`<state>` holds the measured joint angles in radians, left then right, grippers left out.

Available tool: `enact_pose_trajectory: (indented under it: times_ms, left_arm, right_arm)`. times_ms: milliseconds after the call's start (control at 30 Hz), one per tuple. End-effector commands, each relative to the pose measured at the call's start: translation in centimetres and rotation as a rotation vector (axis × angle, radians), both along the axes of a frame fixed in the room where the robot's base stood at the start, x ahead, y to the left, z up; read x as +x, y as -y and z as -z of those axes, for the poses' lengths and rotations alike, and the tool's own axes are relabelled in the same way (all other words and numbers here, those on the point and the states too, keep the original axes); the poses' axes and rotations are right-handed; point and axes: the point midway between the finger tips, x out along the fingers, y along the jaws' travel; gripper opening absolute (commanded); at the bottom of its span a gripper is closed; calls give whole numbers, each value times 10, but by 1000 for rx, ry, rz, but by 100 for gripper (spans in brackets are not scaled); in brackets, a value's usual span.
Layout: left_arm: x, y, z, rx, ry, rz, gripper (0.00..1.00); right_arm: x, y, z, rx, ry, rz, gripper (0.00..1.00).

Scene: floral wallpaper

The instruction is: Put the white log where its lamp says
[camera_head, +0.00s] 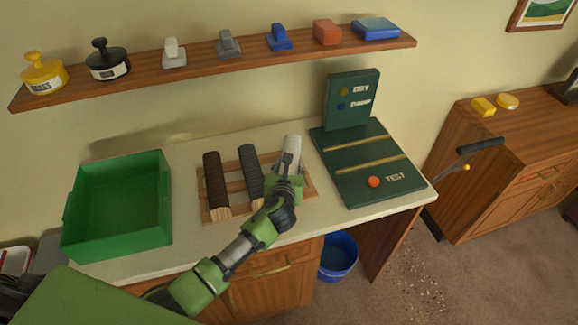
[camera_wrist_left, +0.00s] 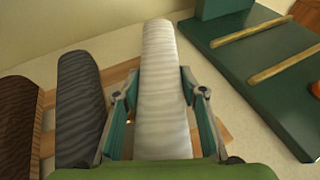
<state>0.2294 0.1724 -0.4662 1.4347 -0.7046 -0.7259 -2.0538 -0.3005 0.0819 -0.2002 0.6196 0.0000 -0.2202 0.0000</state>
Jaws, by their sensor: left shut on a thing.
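The white log (camera_head: 292,147) lies at the right end of a wooden slatted rack (camera_head: 309,188) on the counter; it also shows in the left wrist view (camera_wrist_left: 160,60). My left gripper (camera_head: 288,165) is shut on it, one finger on each side. A brown log (camera_head: 214,180) and a dark grey log (camera_head: 250,170) lie to its left on the rack. Right of the rack is a green test board (camera_head: 362,188) with two rails, an orange button (camera_head: 374,182) marked TEST, and an upright panel (camera_head: 352,112) with a yellowish and a blue lamp. Neither lamp looks clearly lit.
An empty green crate (camera_head: 117,235) stands at the counter's left. A blue bucket (camera_head: 338,262) is on the floor below the counter. A shelf (camera_head: 200,66) with several small items hangs above. A wooden cabinet (camera_head: 500,170) stands at right.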

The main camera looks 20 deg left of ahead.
Motion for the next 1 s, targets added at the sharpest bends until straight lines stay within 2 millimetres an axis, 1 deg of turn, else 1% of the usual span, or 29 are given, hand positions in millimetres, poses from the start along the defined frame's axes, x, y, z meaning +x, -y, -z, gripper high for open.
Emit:
enact_pose_trajectory:
  times_ms: [500,533,600,1000]
  left_arm:
    - [1,0,9,0,4,1,0]
    - [1,0,8,0,4,1,43]
    - [1,0,8,0,4,1,58]
    - [-3,0,10,1,-1,0,58]
  right_arm:
    - [1,0,7,0,1,1,40]
    - [1,0,6,0,1,1,40]
    - [1,0,6,0,1,1,40]
    - [2,-3,6,4,2,1,40]
